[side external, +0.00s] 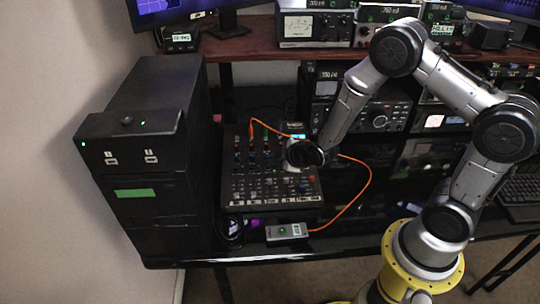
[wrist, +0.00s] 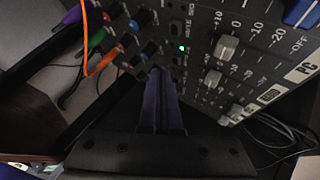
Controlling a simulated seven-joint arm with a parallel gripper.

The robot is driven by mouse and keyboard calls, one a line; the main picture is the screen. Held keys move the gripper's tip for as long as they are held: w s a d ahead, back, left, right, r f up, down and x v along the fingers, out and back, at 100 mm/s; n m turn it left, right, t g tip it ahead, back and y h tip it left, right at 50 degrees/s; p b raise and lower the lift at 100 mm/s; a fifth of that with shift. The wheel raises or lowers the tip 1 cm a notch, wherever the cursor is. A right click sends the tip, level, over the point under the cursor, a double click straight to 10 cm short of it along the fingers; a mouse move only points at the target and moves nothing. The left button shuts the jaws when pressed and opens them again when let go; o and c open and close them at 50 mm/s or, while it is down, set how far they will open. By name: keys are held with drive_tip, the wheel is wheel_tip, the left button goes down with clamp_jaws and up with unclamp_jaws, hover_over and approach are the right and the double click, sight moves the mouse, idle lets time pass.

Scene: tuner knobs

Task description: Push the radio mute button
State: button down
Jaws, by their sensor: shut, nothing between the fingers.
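The black mixer (side external: 270,195) lies on the desk, with rows of knobs and faders and a small screen at its top right. In the wrist view, its panel (wrist: 255,70) fills the upper right, with grey and blue faders, knobs and a lit green light (wrist: 182,47). My gripper (wrist: 160,72) is shut and empty, its fingertips at the panel's edge in the picture, below the green light. I cannot tell whether they touch it. In the side view, my wrist covers part of the mixer and hides the fingertips. I cannot make out which button is radio mute.
An orange cable (side external: 356,200) loops from the mixer to a small grey box (side external: 286,231) with a green light at the desk's front. A black cabinet (side external: 150,200) stands to the left. Radio units (side external: 375,117) stand behind and right.

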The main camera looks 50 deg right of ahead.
drive_tip(key=shift+f, duration=0.15)
drive_tip(key=shift+f, duration=0.3)
drive_tip(key=shift+d+f, duration=0.1)
drive_tip(key=shift+f, duration=0.25)
idle(0.5)
drive_tip(key=shift+r, duration=0.85)
wheel_tip(320, 180, up, 6)
drive_tip(key=shift+s+a, duration=0.25)
drive_tip(key=shift+a, duration=0.05)
idle(0.3)
